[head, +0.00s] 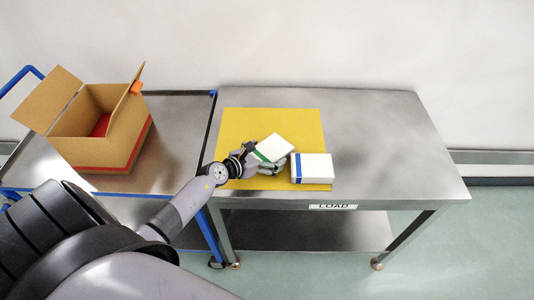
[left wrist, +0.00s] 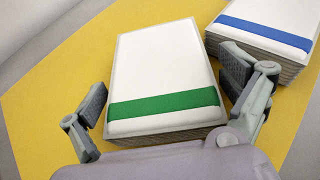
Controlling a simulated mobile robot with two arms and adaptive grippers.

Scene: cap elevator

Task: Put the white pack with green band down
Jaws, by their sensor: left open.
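The white pack with green band (head: 274,147) is at the yellow mat (head: 230,120) on the steel table, turned at an angle. In the left wrist view the pack (left wrist: 160,65) lies between the two fingers of my left gripper (left wrist: 168,105), its green band nearest the palm. The fingers stand apart, with a gap visible on the left side; on the right the finger is very close to the pack. My left gripper (head: 262,165) also shows in the head view, at the pack's near end. My right gripper is not in view.
A white pack with blue band (head: 312,168) lies just right of the gripper, close to its right finger. An open cardboard box (head: 125,145) stands on a blue-framed cart to the left. The steel table's right part (head: 390,140) is clear.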

